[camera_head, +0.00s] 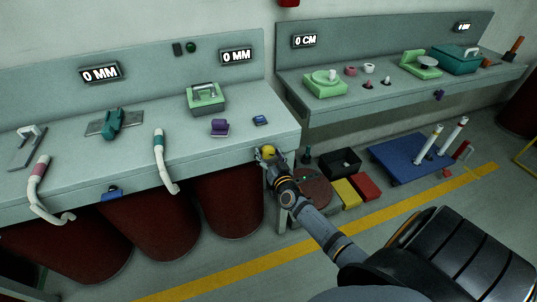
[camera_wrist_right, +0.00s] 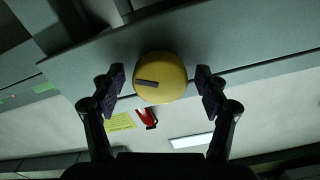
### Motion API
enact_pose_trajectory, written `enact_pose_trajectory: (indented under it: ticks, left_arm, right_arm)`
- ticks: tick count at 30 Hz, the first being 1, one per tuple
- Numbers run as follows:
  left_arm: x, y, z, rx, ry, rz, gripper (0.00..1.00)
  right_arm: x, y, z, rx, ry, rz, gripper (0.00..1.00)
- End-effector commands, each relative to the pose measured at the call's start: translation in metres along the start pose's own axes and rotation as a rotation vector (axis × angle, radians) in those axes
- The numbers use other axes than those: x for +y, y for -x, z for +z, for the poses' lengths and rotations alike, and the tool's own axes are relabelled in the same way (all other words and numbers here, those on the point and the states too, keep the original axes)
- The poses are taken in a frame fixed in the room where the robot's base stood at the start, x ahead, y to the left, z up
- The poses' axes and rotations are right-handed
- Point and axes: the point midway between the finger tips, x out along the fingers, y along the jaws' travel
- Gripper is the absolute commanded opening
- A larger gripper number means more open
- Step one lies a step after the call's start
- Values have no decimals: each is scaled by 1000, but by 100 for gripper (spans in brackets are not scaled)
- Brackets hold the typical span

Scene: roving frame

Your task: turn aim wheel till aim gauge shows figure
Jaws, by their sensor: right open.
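A yellow round knob (camera_head: 269,150) sits at the front right corner of the left bench. In the right wrist view the yellow knob (camera_wrist_right: 160,78) shows a dark bar mark on its face. My right gripper (camera_head: 268,158) is open at the knob, with one finger on each side. In the wrist view gaps show between the knob and the fingers of my right gripper (camera_wrist_right: 159,90). Lit gauges read 0 MM at left (camera_head: 99,74), 0 MM at middle (camera_head: 237,56) and 0 CM (camera_head: 304,41). I cannot tell which is the aim gauge. My left gripper is out of view.
The left bench (camera_head: 75,165) carries a green box (camera_head: 206,98), a teal slider (camera_head: 113,118) and levers with white handles. The right bench (camera_head: 340,110) holds several devices. Below stand dark red drums (camera_head: 228,205), a black bin (camera_head: 340,162) and a blue trolley (camera_head: 398,165).

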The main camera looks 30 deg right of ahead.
Motion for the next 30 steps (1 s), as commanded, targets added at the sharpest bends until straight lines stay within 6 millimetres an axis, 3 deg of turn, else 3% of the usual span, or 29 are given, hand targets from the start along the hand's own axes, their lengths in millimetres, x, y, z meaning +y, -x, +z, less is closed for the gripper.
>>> enact_pose_trajectory:
  ticks: [5,15,19,30]
  left_arm:
    - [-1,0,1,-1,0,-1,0]
    - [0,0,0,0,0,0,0]
    - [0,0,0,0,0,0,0]
    - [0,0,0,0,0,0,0]
  right_arm:
    - [0,10,0,-1,0,0,75]
    - [1,88,1,-3,1,1,75]
    - [0,109,1,-3,0,0,75]
    - [0,120,0,0,0,0,75]
